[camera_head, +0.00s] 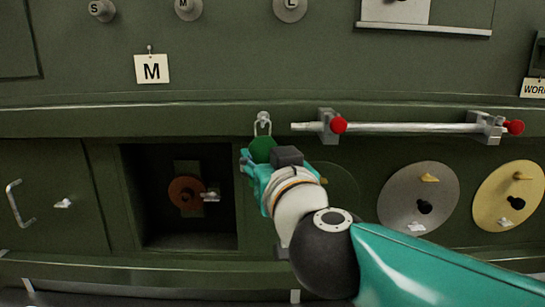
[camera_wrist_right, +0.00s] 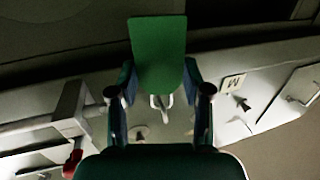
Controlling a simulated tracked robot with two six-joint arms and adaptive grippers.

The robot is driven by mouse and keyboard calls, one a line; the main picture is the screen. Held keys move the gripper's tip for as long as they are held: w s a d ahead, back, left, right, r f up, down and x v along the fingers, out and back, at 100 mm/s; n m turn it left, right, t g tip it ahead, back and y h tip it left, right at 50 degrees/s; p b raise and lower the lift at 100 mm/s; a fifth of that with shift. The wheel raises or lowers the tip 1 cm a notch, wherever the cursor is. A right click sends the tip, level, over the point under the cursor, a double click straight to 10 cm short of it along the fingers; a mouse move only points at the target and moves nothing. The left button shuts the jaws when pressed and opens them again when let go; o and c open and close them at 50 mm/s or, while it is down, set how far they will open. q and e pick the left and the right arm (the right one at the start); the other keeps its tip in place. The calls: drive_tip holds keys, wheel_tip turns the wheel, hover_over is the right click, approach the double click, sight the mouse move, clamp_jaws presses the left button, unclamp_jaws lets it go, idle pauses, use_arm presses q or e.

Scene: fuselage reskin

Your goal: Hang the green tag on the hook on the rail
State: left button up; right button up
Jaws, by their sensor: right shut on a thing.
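The green tag (camera_head: 263,148) is upright at the rail's front face, with its pale wire loop (camera_head: 263,128) on top. The loop overlaps the small hook (camera_head: 263,116) on the rail (camera_head: 200,120); I cannot tell whether it is around the hook or only in front of it. My right gripper (camera_head: 254,165) is shut on the tag from below. In the right wrist view the tag (camera_wrist_right: 158,50) stands between the two fingers (camera_wrist_right: 159,82), and the loop and hook show beyond it. My left gripper is not in view.
A metal bar with red knobs (camera_head: 400,127) is just right of the hook. Below are an open dark recess (camera_head: 160,160) and grey (camera_head: 400,195) and yellow (camera_head: 495,195) discs. A white M tag (camera_head: 152,69) hangs above left.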

idle(0.4)
drive_tip(key=o, duration=0.9)
